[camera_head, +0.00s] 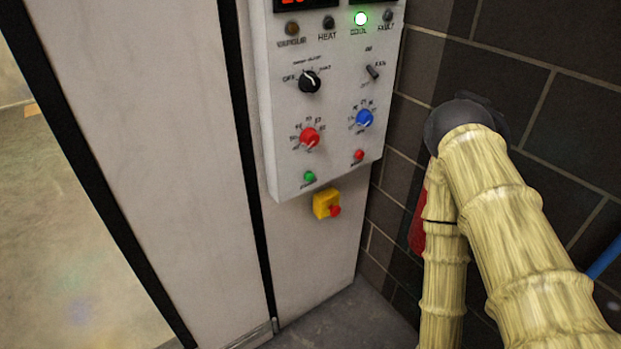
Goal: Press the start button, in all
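A white control panel (330,115) hangs on the pale booth wall at the upper middle. At its lower left is a small green button (309,176) with a label beneath it, too small to read; by its colour it looks like the start button. A small red button (358,155) sits to its right. Nothing covers or touches either button. My gripper is not in view. My arm, in a ribbed pale yellow sleeve, fills the right side, apart from the panel.
A yellow box with a red mushroom button (325,205) is just below the panel. Above the buttons are a red knob (309,138), a blue knob (364,118), a black knob (309,81) and a toggle (373,72). A green lamp (361,19) is lit. A dark block wall (560,75) stands right.

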